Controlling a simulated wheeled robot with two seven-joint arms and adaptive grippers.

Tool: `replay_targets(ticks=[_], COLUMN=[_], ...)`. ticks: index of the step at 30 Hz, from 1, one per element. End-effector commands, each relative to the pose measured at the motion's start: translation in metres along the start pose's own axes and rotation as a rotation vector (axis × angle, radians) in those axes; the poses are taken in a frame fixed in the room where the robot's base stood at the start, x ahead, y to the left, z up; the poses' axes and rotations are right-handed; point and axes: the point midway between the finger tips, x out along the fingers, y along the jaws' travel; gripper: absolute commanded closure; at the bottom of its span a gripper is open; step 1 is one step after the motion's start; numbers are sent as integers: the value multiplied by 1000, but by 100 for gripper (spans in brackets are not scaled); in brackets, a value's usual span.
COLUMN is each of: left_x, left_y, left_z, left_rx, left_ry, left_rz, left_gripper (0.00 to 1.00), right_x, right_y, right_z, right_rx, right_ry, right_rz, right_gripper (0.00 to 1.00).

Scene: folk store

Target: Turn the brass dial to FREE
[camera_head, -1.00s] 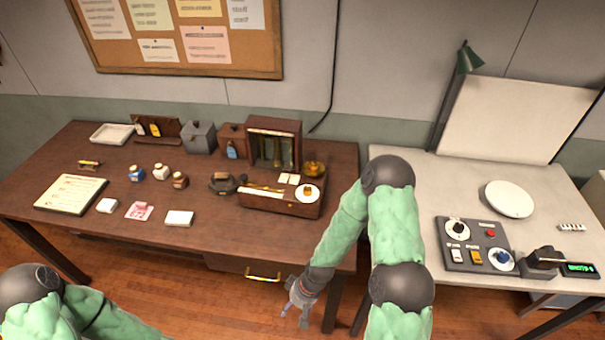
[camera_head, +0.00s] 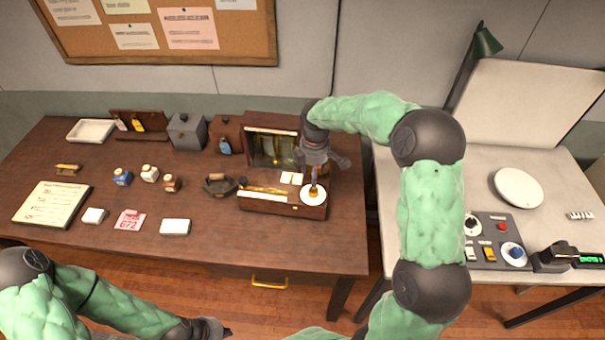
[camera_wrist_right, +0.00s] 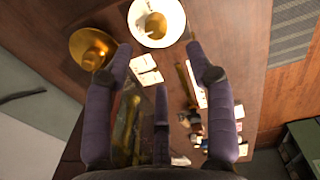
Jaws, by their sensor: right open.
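The brass dial is a brass knob on a white round plate (camera_head: 313,195), on the front right of a wooden box (camera_head: 270,203). In the right wrist view the brass knob (camera_wrist_right: 156,26) and its plate lie at the top, just beyond the fingertips. My right gripper (camera_head: 315,184) points down over the dial and partly covers it. Its fingers (camera_wrist_right: 160,48) are spread with nothing between the tips. I cannot tell whether any finger touches the knob, and lettering is unreadable. My left gripper (camera_head: 222,330) is low at the front edge, away from the box.
A brass dome (camera_wrist_right: 92,48) sits close beside the dial. A dark upright case (camera_head: 273,145) stands behind the box, and a black-handled iron (camera_head: 218,185) to its left. Small bottles and papers fill the left of the table. A control panel (camera_head: 490,240) is on the right table.

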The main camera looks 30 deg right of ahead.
Motion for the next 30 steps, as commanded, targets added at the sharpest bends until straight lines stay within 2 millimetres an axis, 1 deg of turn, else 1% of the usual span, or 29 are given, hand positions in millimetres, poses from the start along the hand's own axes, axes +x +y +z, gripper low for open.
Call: replay_targets(ticks=[2, 5, 8, 18, 21, 25, 30], left_x=[0, 0, 1, 6, 6, 7, 7], left_y=[0, 0, 0, -2, -2, -3, -3], left_z=[2, 2, 3, 2, 2, 2, 2], left_rx=[0, 0, 0, 0, 0, 0, 0], left_ry=[-3, -5, -5, -4, -4, -4, -4], left_rz=[0, 0, 0, 0, 0, 0, 0], left_gripper=[100, 100, 100, 100, 100, 100, 100], right_x=[-5, -1, 10, 70, 83, 96, 102], right_y=[2, 2, 2, 1, 2, 2, 2], right_z=[2, 3, 3, 3, 3, 3, 3], right_rx=[-6, -9, -8, -7, -7, -7, -6], right_ry=[-5, -7, -7, -6, -5, -5, -4], right_rz=[4, 3, 1, -1, 2, 3, 3], right_gripper=[44, 44, 44, 44, 44, 44, 44])
